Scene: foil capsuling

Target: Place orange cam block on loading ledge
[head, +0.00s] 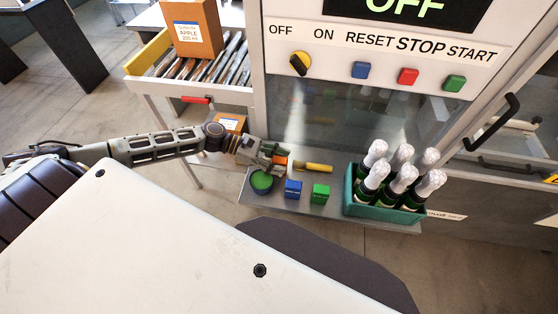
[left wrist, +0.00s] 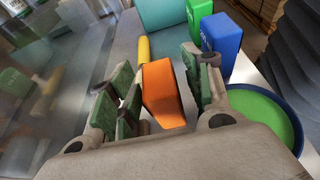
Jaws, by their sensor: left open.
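The orange cam block (left wrist: 162,90) sits on the grey ledge (head: 335,212) between the two fingers of my left gripper. In the head view only a small part of the orange cam block (head: 280,160) shows beside the gripper. My left gripper (head: 275,155) is open around the block; in the left wrist view its green-padded fingers (left wrist: 165,95) stand apart on both sides of it, with a gap at the left. My right gripper is not in view.
A bowl with green contents (head: 261,181), a blue block (head: 293,189), a green block (head: 319,193) and a yellow cylinder (head: 314,167) are close by on the ledge. A teal crate of foil-topped bottles (head: 385,207) stands at its right. The machine's glass front (head: 340,120) rises behind.

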